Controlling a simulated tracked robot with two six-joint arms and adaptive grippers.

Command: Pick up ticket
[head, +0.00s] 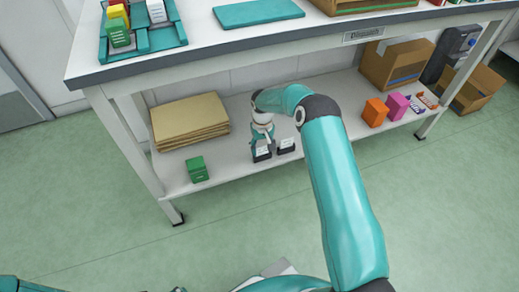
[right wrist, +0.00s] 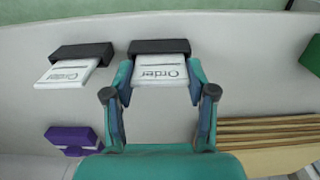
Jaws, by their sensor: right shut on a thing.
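Two white tickets marked "Order" stick out of small black holders on the lower shelf. One ticket (right wrist: 160,71) and its black holder (right wrist: 160,47) lie between the fingers of my right gripper (right wrist: 160,82), which is shut on that ticket. In the head view the right gripper (head: 262,141) reaches down at this ticket (head: 262,151). The other ticket (right wrist: 68,73), in its own black holder (right wrist: 80,51), stands beside it, apart from the fingers; it also shows in the head view (head: 287,144). My left gripper is not in view.
On the lower shelf (head: 228,165) are a stack of brown card (head: 189,118), a green box (head: 197,169), an orange box (head: 375,111), a pink box (head: 397,105) and an open carton (head: 393,64). The upper worktop (head: 205,45) overhangs. A purple thing (right wrist: 72,136) shows in the wrist view.

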